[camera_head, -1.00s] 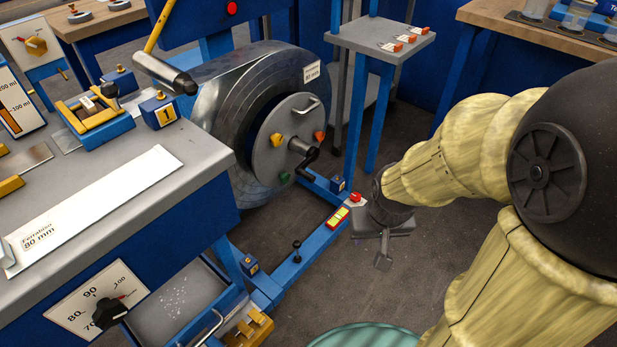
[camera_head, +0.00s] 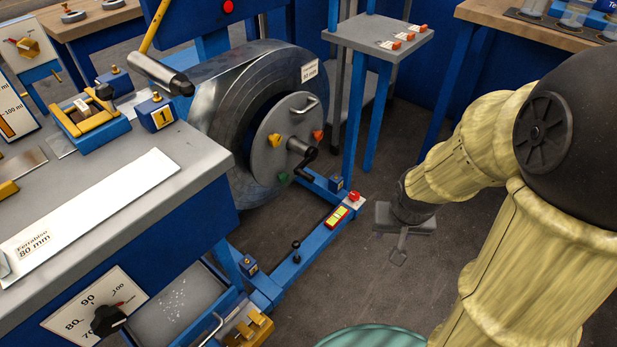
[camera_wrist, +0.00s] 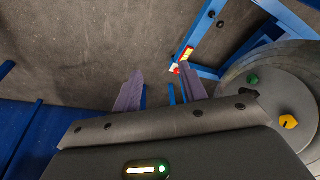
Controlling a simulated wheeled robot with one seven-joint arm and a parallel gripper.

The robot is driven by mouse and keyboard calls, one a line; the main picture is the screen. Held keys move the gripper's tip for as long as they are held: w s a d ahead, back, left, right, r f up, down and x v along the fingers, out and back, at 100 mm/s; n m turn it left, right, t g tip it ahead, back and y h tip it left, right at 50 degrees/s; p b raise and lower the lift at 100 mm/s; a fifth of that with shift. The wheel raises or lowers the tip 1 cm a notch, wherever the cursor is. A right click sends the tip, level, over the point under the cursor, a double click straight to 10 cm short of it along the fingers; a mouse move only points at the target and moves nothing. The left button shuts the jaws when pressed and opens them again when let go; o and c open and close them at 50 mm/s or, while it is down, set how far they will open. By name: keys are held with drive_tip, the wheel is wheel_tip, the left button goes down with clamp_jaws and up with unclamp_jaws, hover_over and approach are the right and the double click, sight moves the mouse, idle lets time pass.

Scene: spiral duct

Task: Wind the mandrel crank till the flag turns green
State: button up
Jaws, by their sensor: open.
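The mandrel's grey round faceplate (camera_head: 275,150) sits on the front of a large steel coil (camera_head: 225,120). A black crank (camera_head: 305,162) sticks out at its right side. Yellow, orange and green knobs and a metal handle are around it. My gripper (camera_head: 400,256) is open and empty, low over the floor, right of the crank and well apart from it. In the wrist view, my gripper's fingers (camera_wrist: 160,76) are spread, with the faceplate (camera_wrist: 262,98) to their right; the crank does not show clearly there. I cannot tell which part is the flag.
A blue floor rail (camera_head: 310,245) carries a lit red-framed indicator (camera_head: 337,217) and a red button (camera_head: 354,197). A grey-topped workbench (camera_head: 110,180) fills the left. A small grey stand (camera_head: 370,38) is behind.

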sight(308, 178)
drive_tip(key=w+a+f+m+t+y, duration=0.1)
drive_tip(key=w+f+m+t+y, duration=0.35)
drive_tip(key=w+f, duration=0.75)
drive_tip(key=a+r+m+t+y, duration=0.1)
drive_tip(key=m+y, duration=0.2)
drive_tip(key=m, duration=0.1)
drive_tip(key=a+m+t+y, duration=0.1)
drive_tip(key=m+y, duration=0.2)
drive_tip(key=w+a+r+m+t+y+p, duration=0.1)
drive_tip(key=a+m+y, duration=0.1)
drive_tip(key=m+y, duration=0.2)
drive_tip(key=shift+r+m, duration=0.3)
drive_tip(key=shift+m, duration=0.05)
drive_tip(key=shift+w+a, duration=0.1)
drive_tip(key=shift+a, duration=0.05)
drive_tip(key=b+x, duration=0.5)
drive_tip(key=x, duration=1.1)
drive_tip(key=shift+w+a, duration=0.1)
drive_tip(key=shift+w, duration=0.1)
drive_tip(key=shift+w+a+r, duration=0.2)
drive_tip(key=shift+w+a, duration=0.05)
drive_tip(key=shift+a, duration=0.1)
